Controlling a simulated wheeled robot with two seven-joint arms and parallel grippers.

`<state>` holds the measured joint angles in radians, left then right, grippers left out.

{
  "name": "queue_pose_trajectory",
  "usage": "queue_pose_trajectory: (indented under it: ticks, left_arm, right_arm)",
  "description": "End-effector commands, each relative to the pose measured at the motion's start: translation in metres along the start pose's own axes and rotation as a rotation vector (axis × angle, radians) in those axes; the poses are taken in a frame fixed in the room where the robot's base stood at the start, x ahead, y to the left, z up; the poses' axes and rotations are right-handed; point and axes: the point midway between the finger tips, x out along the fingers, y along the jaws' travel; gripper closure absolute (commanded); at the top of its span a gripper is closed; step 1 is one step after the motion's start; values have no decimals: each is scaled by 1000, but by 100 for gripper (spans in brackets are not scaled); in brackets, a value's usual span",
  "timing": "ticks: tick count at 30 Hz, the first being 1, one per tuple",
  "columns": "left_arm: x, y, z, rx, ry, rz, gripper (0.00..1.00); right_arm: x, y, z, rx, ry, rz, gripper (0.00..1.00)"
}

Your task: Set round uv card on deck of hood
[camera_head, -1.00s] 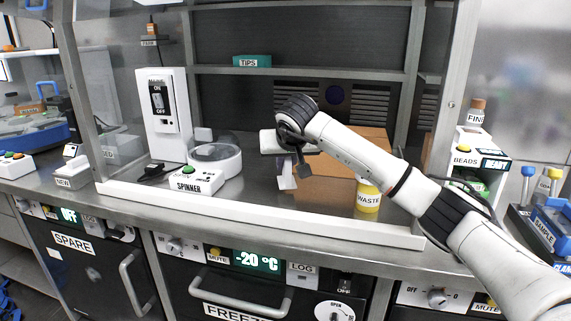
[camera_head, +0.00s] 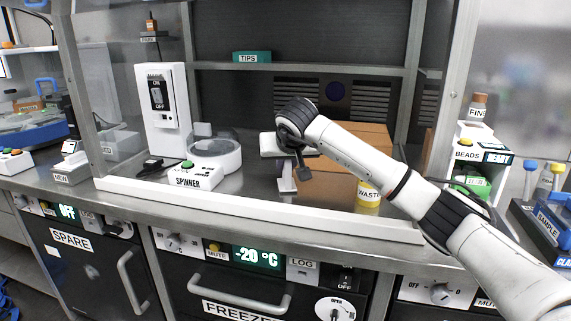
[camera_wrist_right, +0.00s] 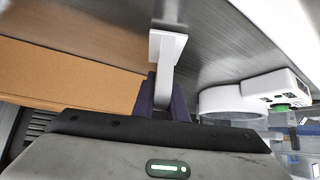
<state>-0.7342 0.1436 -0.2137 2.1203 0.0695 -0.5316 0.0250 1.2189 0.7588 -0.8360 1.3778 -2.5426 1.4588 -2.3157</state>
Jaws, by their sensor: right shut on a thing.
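My right gripper (camera_head: 287,160) reaches into the hood from the right, low over the grey metal deck (camera_head: 255,197). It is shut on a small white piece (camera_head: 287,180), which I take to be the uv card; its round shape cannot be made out. In the right wrist view the white piece (camera_wrist_right: 167,48) stands out between the dark fingers (camera_wrist_right: 162,95), with a square part and a narrow strip. Its lower end is close to the deck; I cannot tell if it touches. My left gripper is not in view.
A cardboard box (camera_head: 345,185) stands right behind the gripper, with a yellow waste pot (camera_head: 368,194) beside it. The spinner (camera_head: 198,175) is to the left, also in the right wrist view (camera_wrist_right: 260,95). A white front sill (camera_head: 250,212) edges the deck. Bare deck lies between spinner and gripper.

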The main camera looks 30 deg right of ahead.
Motion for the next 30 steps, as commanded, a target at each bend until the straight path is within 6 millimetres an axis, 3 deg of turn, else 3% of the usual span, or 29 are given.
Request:
queue_pose_trajectory:
  ticks: [7,8,11,21,26,30]
  left_arm:
    - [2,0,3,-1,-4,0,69]
    - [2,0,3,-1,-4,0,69]
    - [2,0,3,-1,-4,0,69]
    - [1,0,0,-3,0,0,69]
    - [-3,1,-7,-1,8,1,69]
    - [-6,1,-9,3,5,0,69]
  right_arm:
    - [4,0,4,0,0,-1,100]
    - [3,0,3,0,1,-1,83]
    - [3,0,3,0,1,-1,66]
    - [2,0,3,0,1,-1,66]
    - [-21,0,0,0,5,-2,66]
    - [-50,0,0,-2,5,-1,66]
